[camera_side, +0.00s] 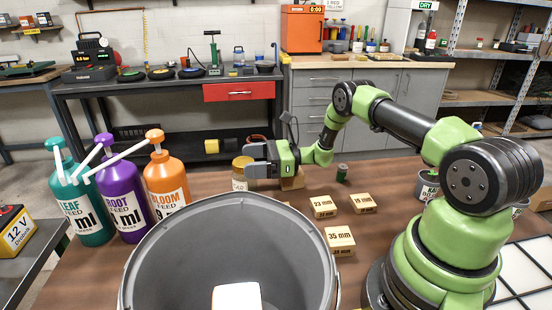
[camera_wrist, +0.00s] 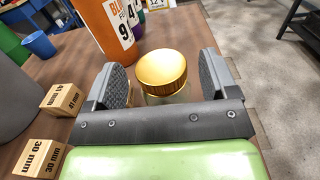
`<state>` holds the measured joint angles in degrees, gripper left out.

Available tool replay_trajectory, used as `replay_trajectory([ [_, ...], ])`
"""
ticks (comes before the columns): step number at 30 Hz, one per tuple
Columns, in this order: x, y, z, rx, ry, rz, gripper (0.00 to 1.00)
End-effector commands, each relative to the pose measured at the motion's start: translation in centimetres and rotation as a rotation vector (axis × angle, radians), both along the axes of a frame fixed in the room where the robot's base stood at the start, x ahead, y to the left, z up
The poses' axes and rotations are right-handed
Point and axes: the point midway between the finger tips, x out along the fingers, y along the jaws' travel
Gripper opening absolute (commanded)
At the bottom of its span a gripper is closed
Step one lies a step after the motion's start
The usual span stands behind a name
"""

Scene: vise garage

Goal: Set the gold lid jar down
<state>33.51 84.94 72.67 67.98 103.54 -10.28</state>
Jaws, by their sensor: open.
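The gold lid jar shows in the side view (camera_side: 240,175), a pale jar with a gold lid, upright at the far side of the brown bench. In the wrist view its round gold lid (camera_wrist: 162,70) sits between my two fingers, with a gap on each side. The jar body below the lid is mostly hidden. My gripper (camera_side: 256,160) is level beside the jar, with its fingers pointing left. In the wrist view my gripper (camera_wrist: 164,78) is open, its grey pads apart from the lid. I cannot tell whether the jar's base rests fully on the bench.
The orange pump bottle (camera_side: 166,182) stands left of the jar, beside the purple (camera_side: 124,195) and teal ones (camera_side: 85,205). A large grey bucket (camera_side: 135,275) fills the front. Wooden blocks marked 23 mm (camera_side: 323,206), 19 mm (camera_side: 364,203) and 35 mm (camera_side: 340,240) lie right.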

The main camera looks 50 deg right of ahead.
Motion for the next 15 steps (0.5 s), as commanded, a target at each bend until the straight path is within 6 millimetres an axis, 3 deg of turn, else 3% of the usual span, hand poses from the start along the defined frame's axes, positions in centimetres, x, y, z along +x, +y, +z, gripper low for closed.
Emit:
replay_trajectory([
  [7,-4.0,-4.2,0.0,0.001,0.001,-0.007,0.79],
  [15,-6.6,-6.7,0.0,-0.001,0.000,0.000,0.79],
])
